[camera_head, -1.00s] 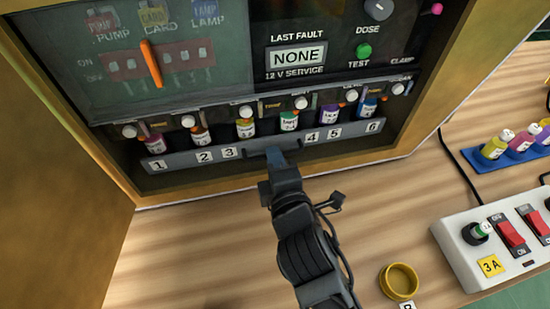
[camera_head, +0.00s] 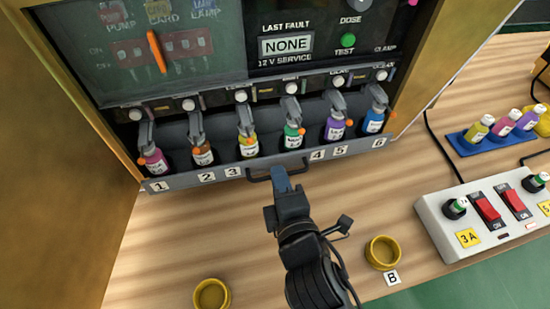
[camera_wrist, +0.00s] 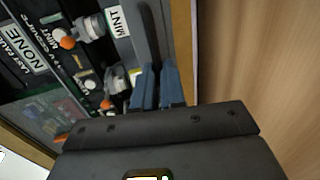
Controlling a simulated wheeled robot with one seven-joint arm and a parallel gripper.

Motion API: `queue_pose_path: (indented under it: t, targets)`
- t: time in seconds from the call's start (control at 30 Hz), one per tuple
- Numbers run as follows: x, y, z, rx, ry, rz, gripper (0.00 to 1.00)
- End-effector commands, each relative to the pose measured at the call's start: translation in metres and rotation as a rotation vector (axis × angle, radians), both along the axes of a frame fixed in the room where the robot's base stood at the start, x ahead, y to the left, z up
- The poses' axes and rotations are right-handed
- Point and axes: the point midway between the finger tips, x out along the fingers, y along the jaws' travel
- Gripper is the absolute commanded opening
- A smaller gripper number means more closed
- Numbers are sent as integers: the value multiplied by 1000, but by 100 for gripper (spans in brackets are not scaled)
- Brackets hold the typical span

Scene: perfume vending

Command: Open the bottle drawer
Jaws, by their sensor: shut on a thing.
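The bottle drawer (camera_head: 215,177) is a long grey drawer with a numbered front, 1 to 6, and it stands pulled out of the cabinet. Several bottles stand in it in a row, among them a pink one (camera_head: 155,160), a green one (camera_head: 292,137) and a blue one (camera_head: 374,120), each with a grey clamp and orange knob at its neck. My gripper (camera_head: 279,172) is shut on the drawer handle (camera_head: 258,178) at the middle of the front.
Yellow cups stand on the wooden table, one at the front (camera_head: 211,295) and one by label B (camera_head: 382,252). A white switch box (camera_head: 490,212) and a blue tray of bottles (camera_head: 488,143) are at the right. The cabinet door (camera_head: 70,150) stands open at the left.

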Motion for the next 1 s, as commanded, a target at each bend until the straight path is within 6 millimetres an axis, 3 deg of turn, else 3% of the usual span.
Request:
queue_pose_path:
  t: [0.2,0.4,0.97,1.0]
  targets:
    - [-45,-13,-2,-1,6,-1,0]
    - [-69,-20,-2,-2,5,-1,0]
    - [-79,-23,-1,-1,2,-1,0]
    - [-79,-23,-1,-1,2,-1,13]
